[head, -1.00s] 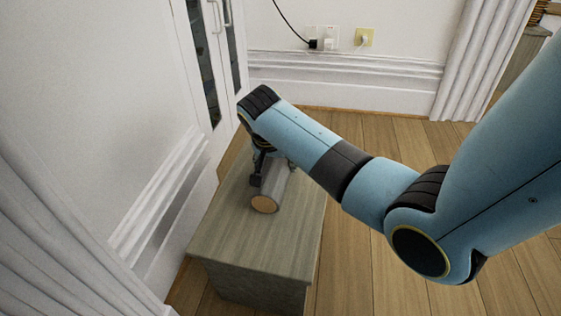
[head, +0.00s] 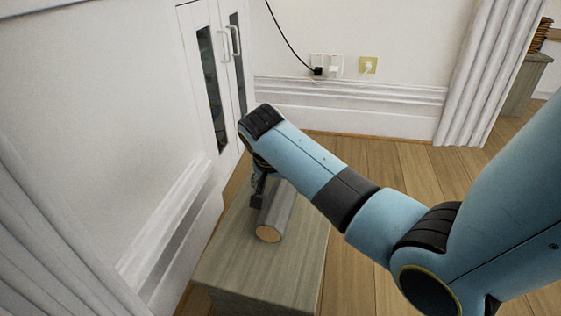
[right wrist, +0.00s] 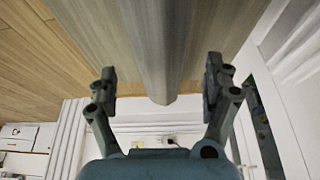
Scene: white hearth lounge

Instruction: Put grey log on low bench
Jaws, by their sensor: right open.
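The grey log (head: 277,214) lies on the low bench (head: 245,270), with its pale cut end facing the near side in the head view. My right gripper (head: 257,192) is at the log's far part, partly hidden behind my own arm. In the right wrist view the right gripper (right wrist: 163,85) is open. Its two fingers stand apart on either side of the log (right wrist: 165,45), with a gap on each side. The log appears to rest on the bench top. My left gripper is not in view.
A white wall (head: 90,110) and a white cabinet (head: 212,70) stand close along the bench's left side. Wall sockets (head: 325,65) with a black cable are at the back. Wooden floor (head: 400,170) is open to the right of the bench.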

